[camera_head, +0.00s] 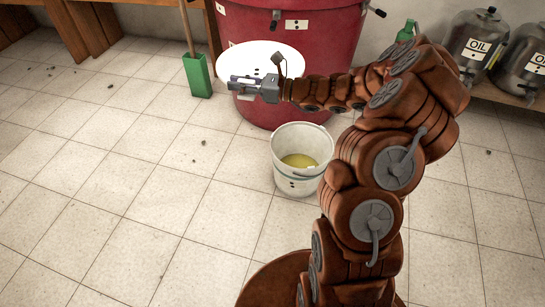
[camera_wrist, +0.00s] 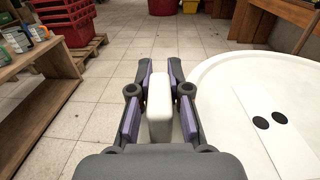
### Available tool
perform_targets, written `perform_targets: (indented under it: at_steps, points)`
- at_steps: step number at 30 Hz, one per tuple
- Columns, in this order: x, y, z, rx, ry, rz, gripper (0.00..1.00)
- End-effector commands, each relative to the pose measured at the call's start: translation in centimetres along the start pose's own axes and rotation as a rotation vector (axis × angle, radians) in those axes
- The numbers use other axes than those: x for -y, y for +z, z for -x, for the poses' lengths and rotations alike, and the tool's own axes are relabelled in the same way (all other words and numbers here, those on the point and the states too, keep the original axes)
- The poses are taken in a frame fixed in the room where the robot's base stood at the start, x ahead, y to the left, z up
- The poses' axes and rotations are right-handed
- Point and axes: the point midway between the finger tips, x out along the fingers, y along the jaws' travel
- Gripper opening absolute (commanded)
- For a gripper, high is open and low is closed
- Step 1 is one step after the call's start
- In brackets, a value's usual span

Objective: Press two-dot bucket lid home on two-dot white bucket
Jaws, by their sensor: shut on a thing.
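The white bucket (camera_head: 281,158) stands upright on the tiled floor, open at the top, with yellowish contents and a two-dot label low on its front. The two-dot lid (camera_head: 243,58) is a white disc held in the air behind and to the left of the bucket, apart from it. In the wrist view the lid (camera_wrist: 235,85) fills the right side, with two black dots on a pale label. My gripper (camera_head: 233,83) is shut on a white upright piece (camera_wrist: 159,110) between its fingers (camera_wrist: 160,75). Where this piece joins the lid is hidden.
A large red vat (camera_head: 330,50) stands behind the bucket. A green container (camera_head: 197,75) with a wooden handle stands left of it. Oil canisters (camera_head: 473,40) sit on a shelf at the right. The floor at left and front is mostly clear.

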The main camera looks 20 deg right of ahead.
Motion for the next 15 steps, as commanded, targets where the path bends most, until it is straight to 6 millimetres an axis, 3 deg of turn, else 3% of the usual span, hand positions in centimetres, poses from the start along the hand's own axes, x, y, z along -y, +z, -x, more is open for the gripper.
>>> perform_targets:
  at_steps: [1, 9, 15]
  points:
    - [0.6, -2.0, 0.6, -0.001, -0.01, -0.002, 0.0]
    - [3.4, -12.5, 4.9, 0.004, -0.05, -0.003, 0.0]
    - [4.4, -20.5, 8.5, 0.005, -0.078, -0.004, 0.0]
